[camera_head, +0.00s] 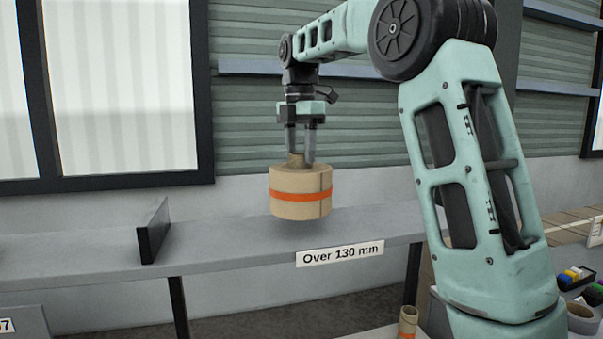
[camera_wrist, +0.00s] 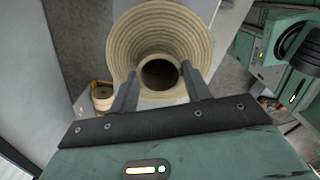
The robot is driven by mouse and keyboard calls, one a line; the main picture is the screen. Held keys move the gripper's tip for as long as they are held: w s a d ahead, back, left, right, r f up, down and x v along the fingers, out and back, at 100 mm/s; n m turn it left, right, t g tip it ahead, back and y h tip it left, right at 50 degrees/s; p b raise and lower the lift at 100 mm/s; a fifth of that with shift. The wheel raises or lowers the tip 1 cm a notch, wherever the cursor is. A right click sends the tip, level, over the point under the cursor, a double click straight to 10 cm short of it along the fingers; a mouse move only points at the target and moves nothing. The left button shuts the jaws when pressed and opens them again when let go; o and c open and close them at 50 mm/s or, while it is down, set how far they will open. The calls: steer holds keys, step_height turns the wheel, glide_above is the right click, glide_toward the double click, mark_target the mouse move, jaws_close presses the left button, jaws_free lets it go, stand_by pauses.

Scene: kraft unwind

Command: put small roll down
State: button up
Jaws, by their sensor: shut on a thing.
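A tan kraft roll (camera_head: 300,203) with an orange band hangs upright from my gripper (camera_head: 301,158), over or at the grey shelf. My gripper is shut on the roll's narrower core at the top. In the wrist view the roll (camera_wrist: 135,40) shows its wound top face and dark core hole, with the fingers of my gripper (camera_wrist: 160,80) at the core. Whether the roll's underside touches the shelf cannot be told. A smaller roll (camera_head: 408,323) with an orange band stands low at the bottom of the head view.
A dark upright divider (camera_head: 153,232) stands left of the roll. The shelf between is clear. A grey ring-shaped roll (camera_head: 583,318) and coloured items (camera_head: 575,277) lie at right.

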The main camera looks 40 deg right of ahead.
mark_target(300, 169)
steer(key=shift+f+p, duration=0.45)
steer(key=shift+f, duration=1.9)
steer(key=o, duration=1.1)
step_height(300, 169, up, 12)
steer(key=shift+r+b, duration=0.1)
steer(key=shift+b, duration=0.3)
